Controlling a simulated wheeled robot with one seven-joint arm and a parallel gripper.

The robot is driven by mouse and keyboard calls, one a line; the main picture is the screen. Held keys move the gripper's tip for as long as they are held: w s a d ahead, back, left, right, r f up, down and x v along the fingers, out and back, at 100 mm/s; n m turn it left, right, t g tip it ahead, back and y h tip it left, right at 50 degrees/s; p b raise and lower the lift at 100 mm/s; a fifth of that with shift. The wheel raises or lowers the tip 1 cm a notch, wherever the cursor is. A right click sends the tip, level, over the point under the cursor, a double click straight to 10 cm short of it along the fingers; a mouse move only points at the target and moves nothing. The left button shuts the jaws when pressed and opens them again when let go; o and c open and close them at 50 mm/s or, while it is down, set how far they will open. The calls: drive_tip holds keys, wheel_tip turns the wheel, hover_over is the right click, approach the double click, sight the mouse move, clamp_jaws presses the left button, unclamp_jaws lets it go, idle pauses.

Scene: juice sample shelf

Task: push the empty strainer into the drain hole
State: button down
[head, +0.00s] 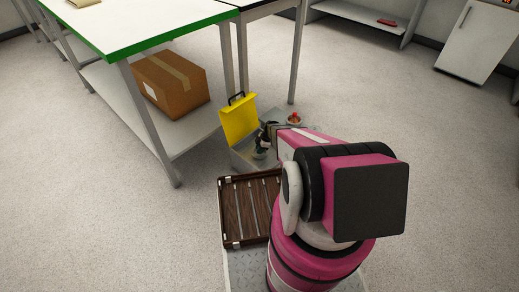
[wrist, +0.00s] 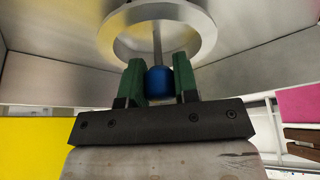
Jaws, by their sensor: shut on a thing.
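In the wrist view, my gripper (wrist: 158,82) has its green finger pads on either side of a blue knob (wrist: 159,83) and is shut on it. A thin metal rod runs from the knob to the middle of a round silver ring or dish (wrist: 112,45) set against brushed metal. I take the knob and rod for the strainer's handle. Whether the ring is the strainer's rim or the drain hole's edge, I cannot tell. In the head view, my gripper (head: 261,151) is low over a grey metal surface; my arm hides part of it, and the strainer cannot be made out.
A yellow panel (head: 239,118) with a dark handle stands upright behind the gripper. A small red-topped object (head: 294,118) is just beyond. A dark slatted wooden tray (head: 223,215) lies nearer. A green-edged table (head: 145,42) with a cardboard box (head: 172,82) below is at left. Floor at right is open.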

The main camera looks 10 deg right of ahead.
drive_tip(key=shift+f, duration=0.65)
drive_tip(key=c, duration=0.8)
unclamp_jaws()
drive_tip(key=shift+r, duration=0.1)
drive_tip(key=v, duration=1)
drive_tip(key=shift+d+r, duration=0.15)
drive_tip(key=shift+r, duration=0.2)
